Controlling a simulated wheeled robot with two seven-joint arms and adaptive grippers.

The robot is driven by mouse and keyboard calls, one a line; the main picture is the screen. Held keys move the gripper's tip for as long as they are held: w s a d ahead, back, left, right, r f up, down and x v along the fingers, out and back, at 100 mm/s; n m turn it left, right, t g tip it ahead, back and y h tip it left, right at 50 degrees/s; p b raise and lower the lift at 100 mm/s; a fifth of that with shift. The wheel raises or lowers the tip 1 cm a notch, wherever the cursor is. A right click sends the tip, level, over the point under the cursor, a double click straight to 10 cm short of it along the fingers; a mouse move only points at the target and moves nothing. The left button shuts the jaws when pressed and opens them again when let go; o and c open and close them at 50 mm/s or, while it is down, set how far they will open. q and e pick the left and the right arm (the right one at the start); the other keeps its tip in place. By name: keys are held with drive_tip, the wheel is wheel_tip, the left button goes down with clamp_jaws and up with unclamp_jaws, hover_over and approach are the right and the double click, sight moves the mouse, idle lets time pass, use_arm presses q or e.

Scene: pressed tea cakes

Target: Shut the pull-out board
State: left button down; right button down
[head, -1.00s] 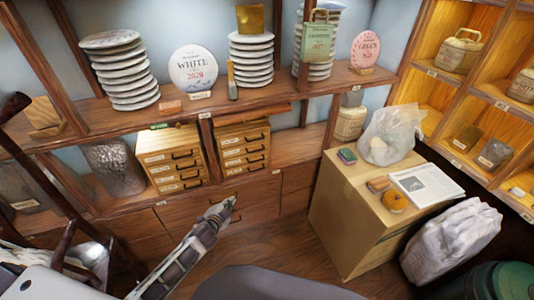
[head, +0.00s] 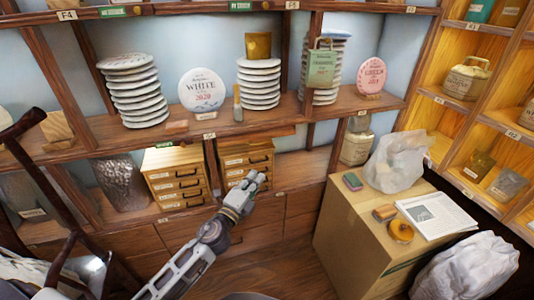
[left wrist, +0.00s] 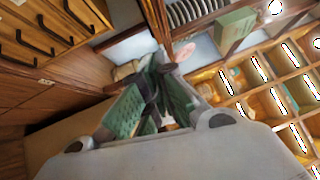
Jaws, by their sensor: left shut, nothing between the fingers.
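The pull-out board (head: 272,133) is a thin brown wooden slab just under the long shelf, above the right small drawer chest (head: 236,156). It seems to stick out a little past the shelf edge; how far is hard to tell. My left gripper (head: 258,178) is shut and empty, in front of the lower right part of that chest and below the board. In the left wrist view its green-padded fingers (left wrist: 152,100) are together, with dark-handled drawers at upper left. I cannot make out the board there. My right gripper is not in view.
The long shelf (head: 165,132) carries plate-like stacks (head: 258,84), a white disc (head: 202,91) and a green box (head: 322,68). A second drawer chest (head: 173,172) stands to the left. A large cardboard box (head: 350,236) with a plastic bag (head: 396,162) stands at right.

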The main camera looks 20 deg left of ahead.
use_arm(q)
drive_tip(key=shift+d, duration=0.1)
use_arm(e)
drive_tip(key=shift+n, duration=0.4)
use_arm(q)
drive_tip(key=shift+w, duration=0.15)
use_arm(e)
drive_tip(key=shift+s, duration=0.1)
